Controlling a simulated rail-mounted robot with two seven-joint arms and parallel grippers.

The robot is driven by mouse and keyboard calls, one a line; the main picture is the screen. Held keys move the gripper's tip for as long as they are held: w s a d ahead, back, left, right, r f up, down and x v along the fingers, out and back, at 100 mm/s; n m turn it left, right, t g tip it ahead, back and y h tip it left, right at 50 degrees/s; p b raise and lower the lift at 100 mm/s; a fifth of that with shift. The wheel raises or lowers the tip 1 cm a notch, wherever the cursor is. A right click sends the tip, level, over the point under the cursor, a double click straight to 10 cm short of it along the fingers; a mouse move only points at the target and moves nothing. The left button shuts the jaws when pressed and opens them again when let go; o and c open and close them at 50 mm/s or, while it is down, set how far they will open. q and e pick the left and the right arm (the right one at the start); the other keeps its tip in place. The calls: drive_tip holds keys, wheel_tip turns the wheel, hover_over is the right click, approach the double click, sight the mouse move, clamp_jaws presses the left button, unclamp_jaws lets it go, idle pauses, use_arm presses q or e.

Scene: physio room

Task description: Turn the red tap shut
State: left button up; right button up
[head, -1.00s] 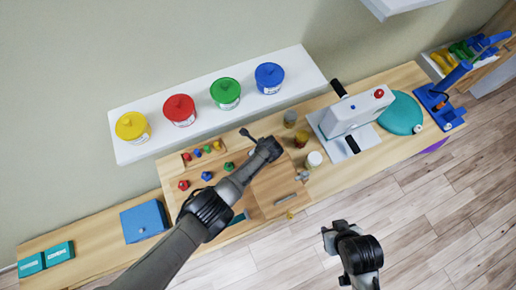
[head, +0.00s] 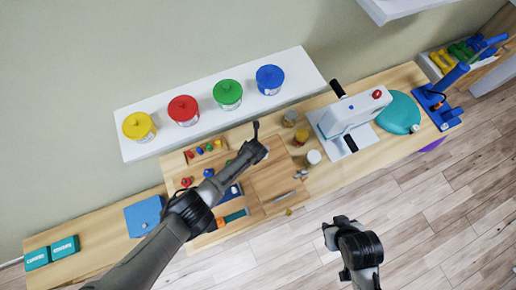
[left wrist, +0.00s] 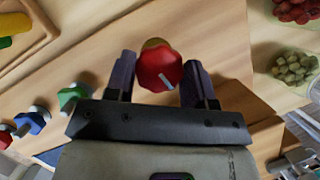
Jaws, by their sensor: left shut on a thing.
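The red tap (left wrist: 160,68) is a lobed red knob with a pale line on its face; it shows in the left wrist view between my left gripper's two fingers. My left gripper (left wrist: 159,85) is shut on it, one finger at each side. In the head view my left gripper (head: 258,152) is over the wooden board (head: 272,185) and its hand hides the tap. My right gripper (head: 338,228) hangs over the floor in front of the bench, away from the tap; its finger opening is unclear.
Green (left wrist: 72,97) and blue (left wrist: 30,122) knobs stand in a row beside the held tap. Jars (head: 313,158) stand right of the board. A white machine (head: 350,115) is farther right. A white shelf (head: 250,107) with coloured tubs is behind.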

use_arm(q)
drive_tip(key=shift+m+h, duration=0.4)
drive_tip(key=shift+m, duration=0.6)
drive_tip(key=shift+g, duration=0.3)
drive_tip(key=o, duration=0.9)
drive_tip(key=shift+s+a+r, duration=0.1)
drive_tip(key=shift+s+r, duration=0.05)
drive_tip(key=shift+r, duration=0.3)
drive_tip(key=shift+p+v, duration=1.55)
drive_tip(key=shift+v, duration=4.85)
